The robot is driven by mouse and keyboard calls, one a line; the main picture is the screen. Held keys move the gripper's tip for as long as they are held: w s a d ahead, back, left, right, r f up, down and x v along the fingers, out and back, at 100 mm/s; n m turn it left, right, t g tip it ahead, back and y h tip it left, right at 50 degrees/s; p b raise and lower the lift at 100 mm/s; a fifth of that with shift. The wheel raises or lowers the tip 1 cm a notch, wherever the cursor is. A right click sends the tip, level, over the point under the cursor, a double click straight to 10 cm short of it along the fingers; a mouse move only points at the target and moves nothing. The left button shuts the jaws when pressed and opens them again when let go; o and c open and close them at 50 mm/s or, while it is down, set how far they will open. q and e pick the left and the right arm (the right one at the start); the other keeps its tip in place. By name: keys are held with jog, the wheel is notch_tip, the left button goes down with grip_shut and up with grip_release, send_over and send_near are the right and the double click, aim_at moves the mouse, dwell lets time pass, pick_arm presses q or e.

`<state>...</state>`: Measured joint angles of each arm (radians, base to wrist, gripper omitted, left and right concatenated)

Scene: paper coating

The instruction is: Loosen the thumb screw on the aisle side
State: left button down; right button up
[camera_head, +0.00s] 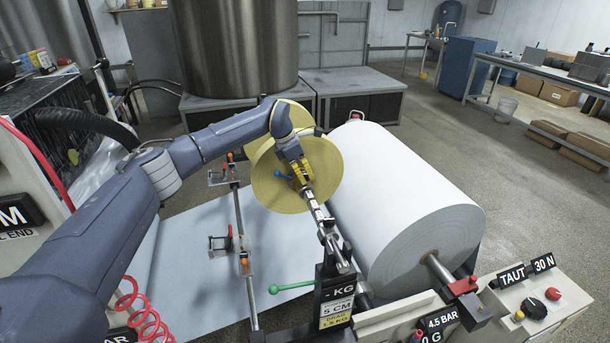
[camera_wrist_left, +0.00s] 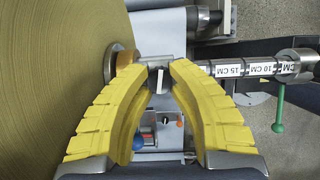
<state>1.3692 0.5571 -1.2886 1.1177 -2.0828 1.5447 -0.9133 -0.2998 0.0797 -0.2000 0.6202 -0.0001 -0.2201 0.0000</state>
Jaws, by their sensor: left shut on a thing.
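My left gripper (camera_head: 302,178) has yellow ribbed fingers and reaches down to the graduated metal shaft (camera_head: 327,228) beside a tan disc-shaped roll (camera_head: 267,188). In the left wrist view its fingertips (camera_wrist_left: 158,66) close around a small metal and dark piece (camera_wrist_left: 158,80), which appears to be the thumb screw, next to a collar at the roll's hub. The fingertips hide part of it. The roll's face (camera_wrist_left: 50,70) fills the left of that view. A blue ball knob (camera_head: 283,176) shows beside the gripper. My right gripper is in neither view.
A green-handled lever (camera_head: 290,287) sticks out left from the shaft's near end, and shows in the left wrist view (camera_wrist_left: 279,112). A large white paper roll (camera_head: 400,195) lies close to the right. A thin rod with orange clamps (camera_head: 246,263) crosses the paper web at left.

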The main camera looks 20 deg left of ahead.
pick_arm(q)
jog(key=shift+n, duration=0.3)
jog(key=n, duration=0.1)
jog(key=n+t+y, duration=0.1)
jog(key=n, duration=0.1)
jog(key=shift+d+r+n, duration=0.1)
jog(key=shift+d+n, duration=0.05)
jog(key=shift+n, duration=0.15)
jog(key=n+y, duration=0.1)
jog(key=n, duration=0.1)
jog(key=n+t+y, duration=0.1)
jog(key=n, duration=0.2)
jog(key=n+y, duration=0.1)
jog(key=n, duration=0.3)
jog(key=shift+n+y, duration=1)
jog(key=shift+n, duration=1.2)
jog(key=shift+g, duration=0.3)
jog(key=c, duration=1.1)
grip_release()
